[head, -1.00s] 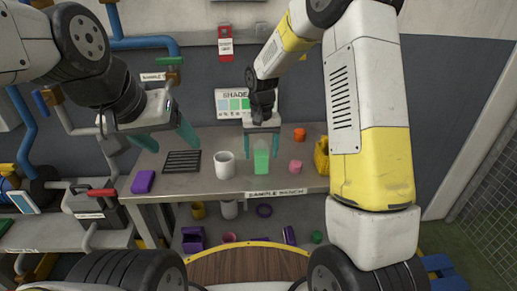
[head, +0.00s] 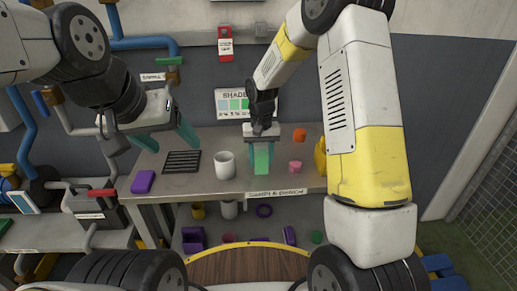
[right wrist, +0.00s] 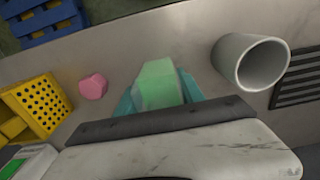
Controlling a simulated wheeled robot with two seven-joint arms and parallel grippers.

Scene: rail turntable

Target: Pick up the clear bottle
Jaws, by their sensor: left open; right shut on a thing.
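The clear bottle (head: 261,164), tinted pale green, stands upright near the front of the sample bench (head: 190,187). My right gripper (head: 262,158) comes down from above with its teal fingers on both sides of the bottle, shut on it. The right wrist view also shows the bottle (right wrist: 159,84) between the two fingers. I cannot tell whether its base is clear of the bench. My left gripper (head: 165,138) is open and empty, above the bench's left end.
A white cup (head: 225,165) stands just left of the bottle, and a black rack (head: 182,161) lies beyond it. A pink block (head: 295,167), an orange piece (head: 299,135) and a yellow holder (head: 320,157) are to the right. A purple block (head: 143,181) lies at the left.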

